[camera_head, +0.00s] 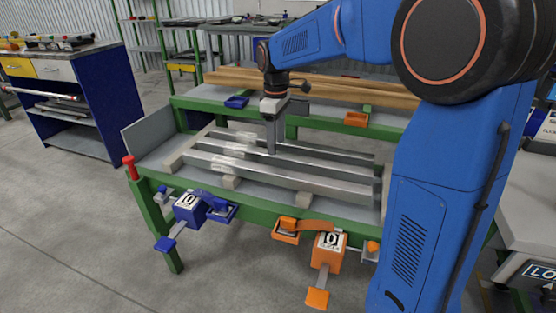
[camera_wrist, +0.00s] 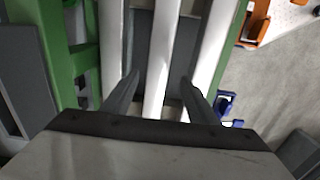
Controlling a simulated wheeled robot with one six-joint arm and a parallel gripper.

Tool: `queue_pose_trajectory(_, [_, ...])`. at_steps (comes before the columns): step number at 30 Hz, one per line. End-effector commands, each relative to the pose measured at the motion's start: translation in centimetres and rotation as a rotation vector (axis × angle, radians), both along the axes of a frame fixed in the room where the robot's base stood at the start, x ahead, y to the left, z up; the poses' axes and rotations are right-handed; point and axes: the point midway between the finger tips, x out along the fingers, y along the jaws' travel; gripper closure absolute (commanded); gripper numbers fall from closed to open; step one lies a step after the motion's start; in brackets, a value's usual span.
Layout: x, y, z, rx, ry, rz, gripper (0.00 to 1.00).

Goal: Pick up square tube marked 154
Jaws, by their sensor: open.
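Three long grey square tubes lie side by side on wooden blocks on the green-framed table (camera_head: 150,158): a back tube (camera_head: 330,154), a middle tube (camera_head: 325,170) and a front tube (camera_head: 300,180). I cannot read a 154 mark on any of them. My gripper (camera_head: 272,150) points down at the middle tube. In the wrist view my open fingers (camera_wrist: 161,78) stand on either side of the middle tube (camera_wrist: 164,40), with a gap to each finger. The left tube (camera_wrist: 112,35) and right tube (camera_wrist: 212,50) lie outside the fingers. Fingertip height against the tube is unclear.
A blue clamp (camera_head: 188,208) and an orange clamp (camera_head: 329,250) hang at the table's front edge. Wooden beams (camera_head: 340,90) lie behind on another green bench. A blue bin (camera_head: 237,102) and an orange bin (camera_head: 356,119) sit there. An upright grey plate (camera_head: 150,135) stands at the left end.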

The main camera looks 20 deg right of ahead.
Motion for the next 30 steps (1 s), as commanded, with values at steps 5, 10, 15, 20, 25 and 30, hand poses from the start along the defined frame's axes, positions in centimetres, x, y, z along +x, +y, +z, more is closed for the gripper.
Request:
queue_pose_trajectory(5, [0.0,0.0,-0.9,0.0,-0.001,0.0,0.47])
queue_pose_trajectory(10, [0.0,-0.4,-2.7,0.0,0.001,-0.001,0.47])
queue_pose_trajectory(15, [0.1,-0.6,-5.0,0.0,0.001,0.0,0.47])
queue_pose_trajectory(20, [0.1,-0.6,-5.9,0.0,0.0,0.0,0.47])
queue_pose_trajectory(25, [0.1,-0.6,-6.0,0.0,-0.001,0.0,0.47])
queue_pose_trajectory(30, [0.1,-0.6,-6.0,0.0,-0.001,0.0,0.73])
